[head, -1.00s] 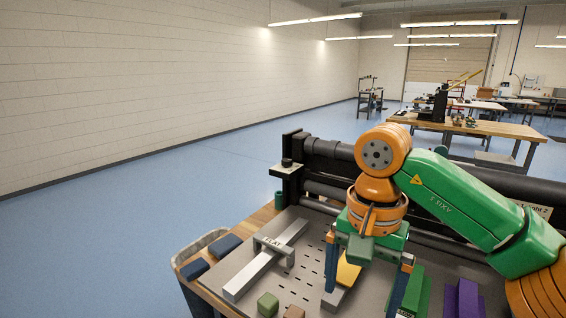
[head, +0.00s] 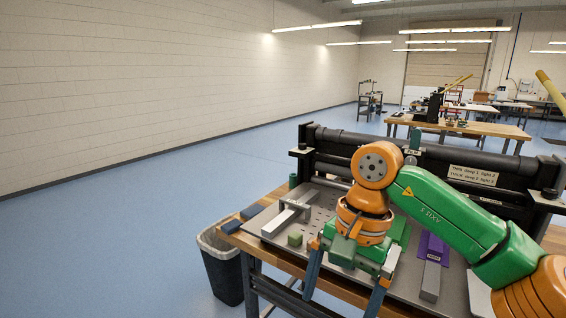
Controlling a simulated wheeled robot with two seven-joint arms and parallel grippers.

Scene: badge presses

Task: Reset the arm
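My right arm comes in from the right, with green and orange links. Its gripper (head: 340,302) is open, its two blue-and-orange fingers wide apart and pointing down over the front edge of the bench. I see nothing held between the fingers. My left arm and gripper are out of view. Behind my gripper is the grey perforated plate (head: 325,203). Part of a green block (head: 399,232) shows behind the gripper and wrist. A purple block (head: 434,247) stands to the right, with a grey bar (head: 430,283) in front of it.
A black roller press (head: 340,139) with a label plate (head: 472,175) runs along the back. A grey bar with a bracket (head: 285,213), a small green block (head: 295,239) and blue blocks (head: 231,226) lie left. A bin (head: 223,275) stands on the open floor beside the bench.

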